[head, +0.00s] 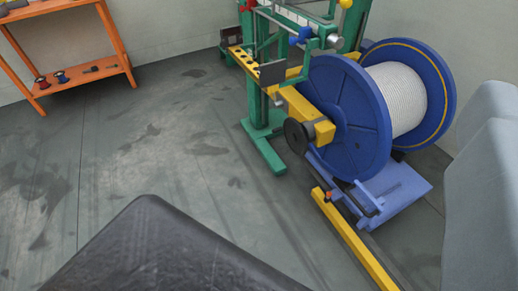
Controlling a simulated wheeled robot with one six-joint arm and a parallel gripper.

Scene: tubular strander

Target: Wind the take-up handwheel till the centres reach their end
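The take-up reel (348,118) has blue flanges and is wound with white-grey rope (397,98). It stands upright at the right of the head view. A dark round wheel (297,137), which looks like the take-up handwheel, sits at the end of a yellow block (323,130) in front of the near flange. The centres are hidden by the flange and the block, so I cannot tell how far in they are. My gripper is not in view, and nothing is seen touching the wheel.
A green frame (258,115) with a foot stands left of the reel. A blue platform (395,190) and a yellow floor rail (350,240) lie below it. An orange shelf (85,75) is at the far left. The grey floor (140,150) between is clear.

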